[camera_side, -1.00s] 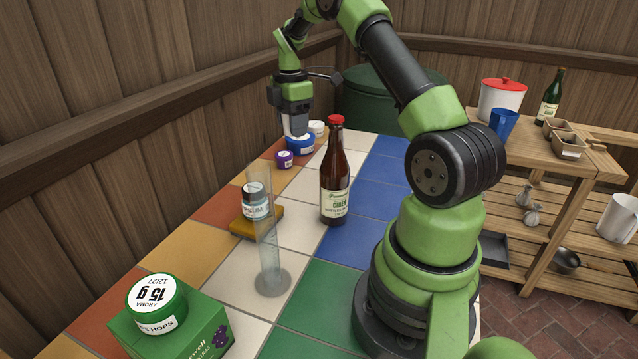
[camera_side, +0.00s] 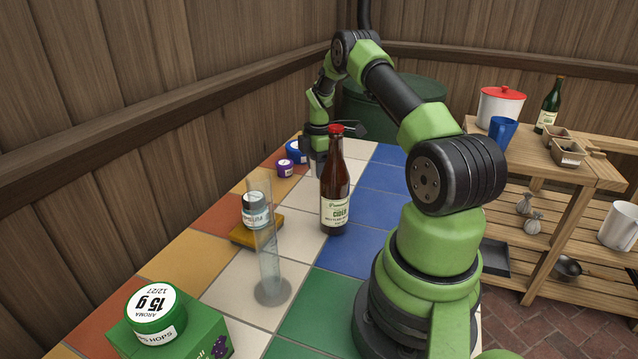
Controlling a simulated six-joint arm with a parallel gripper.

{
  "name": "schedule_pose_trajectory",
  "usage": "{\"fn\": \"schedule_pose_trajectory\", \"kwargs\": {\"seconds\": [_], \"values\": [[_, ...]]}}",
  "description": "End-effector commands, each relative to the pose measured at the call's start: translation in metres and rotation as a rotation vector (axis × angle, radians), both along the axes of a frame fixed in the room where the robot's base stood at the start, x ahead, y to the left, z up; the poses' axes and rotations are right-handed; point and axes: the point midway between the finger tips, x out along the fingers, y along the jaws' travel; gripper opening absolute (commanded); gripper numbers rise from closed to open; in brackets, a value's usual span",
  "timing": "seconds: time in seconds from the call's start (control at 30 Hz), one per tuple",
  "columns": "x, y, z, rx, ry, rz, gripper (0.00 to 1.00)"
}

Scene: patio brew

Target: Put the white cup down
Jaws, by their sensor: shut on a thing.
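My gripper (camera_side: 318,168) is low over the far end of the tiled table, pointing down, just left of and behind the brown cider bottle (camera_side: 335,190). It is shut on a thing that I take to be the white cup. The held cup is hard to make out, as the gripper and the bottle hide most of that spot. I cannot tell whether it touches the tiles. A larger white mug (camera_side: 619,222) stands on the wooden shelf at the right, away from the gripper.
A purple jar (camera_side: 285,168) and a blue jar (camera_side: 296,152) stand left of the gripper. Nearer are a glass cylinder (camera_side: 268,250), a grey-lidded jar (camera_side: 256,211) on a yellow block (camera_side: 243,238), and a green hops jar (camera_side: 157,317). Blue tiles (camera_side: 378,210) right of the bottle are clear.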

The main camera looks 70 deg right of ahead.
Motion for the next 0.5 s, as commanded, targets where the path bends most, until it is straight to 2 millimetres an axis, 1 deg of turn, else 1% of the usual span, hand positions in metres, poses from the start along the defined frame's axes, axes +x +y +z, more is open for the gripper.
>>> {"fn": "schedule_pose_trajectory", "kwargs": {"seconds": [0.2, 0.3, 0.5], "values": [[0.0, 0.0, -0.03, 0.002, 0.001, 0.0, 0.27], [0.0, 0.0, -0.042, 0.001, -0.001, -0.001, 0.27], [0.0, 0.0, -0.045, -0.001, -0.003, 0.0, 0.27]]}}
